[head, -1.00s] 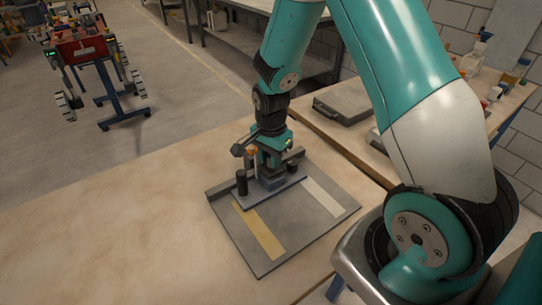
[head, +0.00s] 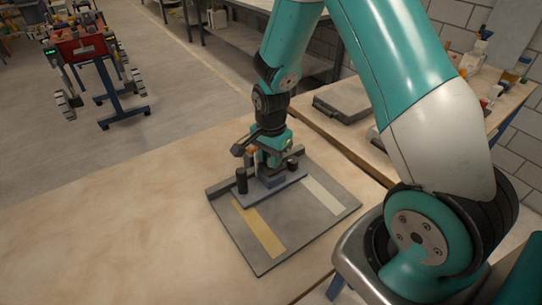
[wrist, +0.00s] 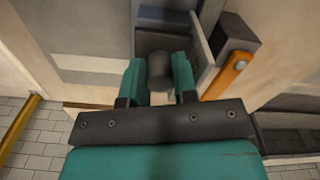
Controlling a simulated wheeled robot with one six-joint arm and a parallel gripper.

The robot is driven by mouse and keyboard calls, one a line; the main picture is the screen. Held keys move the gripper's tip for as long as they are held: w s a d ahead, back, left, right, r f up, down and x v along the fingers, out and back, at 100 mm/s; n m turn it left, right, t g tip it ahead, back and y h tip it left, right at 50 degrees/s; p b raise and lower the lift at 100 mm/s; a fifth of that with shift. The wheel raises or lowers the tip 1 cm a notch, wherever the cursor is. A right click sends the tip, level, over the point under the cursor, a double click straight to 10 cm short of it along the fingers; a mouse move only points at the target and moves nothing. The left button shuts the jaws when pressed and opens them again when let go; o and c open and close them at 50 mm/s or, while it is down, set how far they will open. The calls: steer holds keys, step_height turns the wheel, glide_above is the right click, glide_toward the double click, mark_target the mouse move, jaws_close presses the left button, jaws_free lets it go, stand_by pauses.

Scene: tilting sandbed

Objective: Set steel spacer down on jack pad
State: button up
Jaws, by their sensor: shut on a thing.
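My gripper (wrist: 157,78) shows in the wrist view with its two teal fingers on either side of a dark grey rounded piece, which I take as the steel spacer (wrist: 160,68). The fingers are shut on it. In the head view my gripper (head: 269,165) points down over a blue-grey fixture base (head: 262,194) on a grey board. The spacer is hidden there behind the gripper and fixture parts. I cannot make out the jack pad clearly, nor whether the spacer touches it.
The grey board (head: 231,229) has a yellow strip (head: 260,232) and a pale strip (head: 323,196). Dark posts (head: 242,181) stand close beside my gripper. An orange bar (wrist: 228,75) and upright grey plate flank it in the wrist view. The wooden tabletop (head: 110,235) at left is clear.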

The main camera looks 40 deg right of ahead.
steer(key=shift+f, duration=0.2)
steer(key=o, duration=1.5)
steer(key=shift+r, duration=0.1)
step_height(320, 180, up, 8)
steer(key=p, duration=0.6)
steer(key=shift+p, duration=0.4)
